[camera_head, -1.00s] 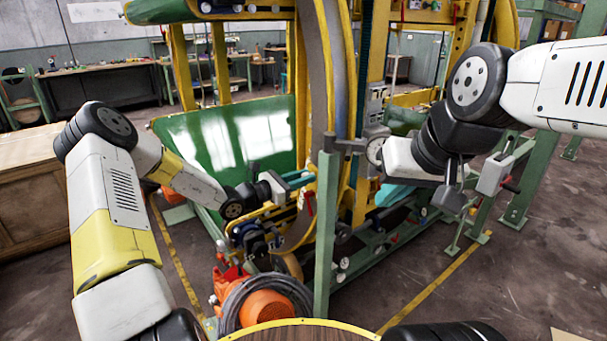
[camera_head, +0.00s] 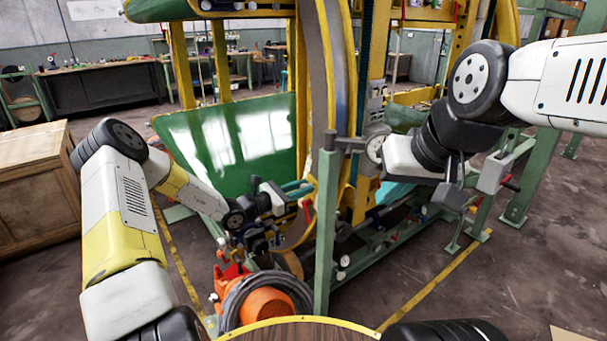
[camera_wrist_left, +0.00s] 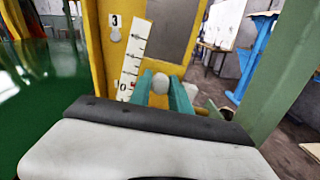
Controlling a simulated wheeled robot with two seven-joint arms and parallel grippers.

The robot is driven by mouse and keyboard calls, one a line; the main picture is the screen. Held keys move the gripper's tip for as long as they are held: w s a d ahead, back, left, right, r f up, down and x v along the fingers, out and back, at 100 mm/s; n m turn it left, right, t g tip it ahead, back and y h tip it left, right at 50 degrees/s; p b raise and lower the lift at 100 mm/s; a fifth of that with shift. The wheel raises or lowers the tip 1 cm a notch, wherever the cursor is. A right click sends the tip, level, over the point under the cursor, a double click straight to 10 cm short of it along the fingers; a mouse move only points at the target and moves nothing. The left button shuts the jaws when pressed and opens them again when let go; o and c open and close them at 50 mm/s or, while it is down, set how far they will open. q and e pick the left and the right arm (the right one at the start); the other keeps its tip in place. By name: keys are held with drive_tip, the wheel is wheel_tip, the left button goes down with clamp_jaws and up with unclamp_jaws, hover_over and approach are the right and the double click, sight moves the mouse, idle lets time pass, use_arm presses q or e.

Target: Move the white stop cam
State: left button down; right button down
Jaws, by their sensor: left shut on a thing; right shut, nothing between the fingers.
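The white stop cam (camera_wrist_left: 160,83) appears in the left wrist view as a small white rounded piece, in front of the yellow plate beside the white scale. My left gripper (camera_wrist_left: 162,96) has its two teal fingers on either side of it and is shut on it. In the head view my left gripper (camera_head: 300,188) is at the yellow frame, left of the green post; the cam is too small to make out there. My right gripper (camera_head: 388,165) is shut and empty by the round dial; its fingertips are hard to make out.
The green post (camera_head: 326,235) stands close to the right of my left gripper. The curved ring (camera_head: 338,70) rises behind. An orange motor with coiled hose (camera_head: 265,305) sits below.

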use_arm(q)
drive_tip(key=shift+a+f, duration=0.1)
drive_tip(key=shift+f, duration=0.55)
drive_tip(key=c, duration=1.2)
unclamp_jaws()
drive_tip(key=shift+c, duration=0.2)
drive_tip(key=v, duration=0.7)
drive_tip(key=shift+s+a, duration=0.2)
drive_tip(key=shift+a, duration=0.1)
drive_tip(key=shift+r, duration=0.1)
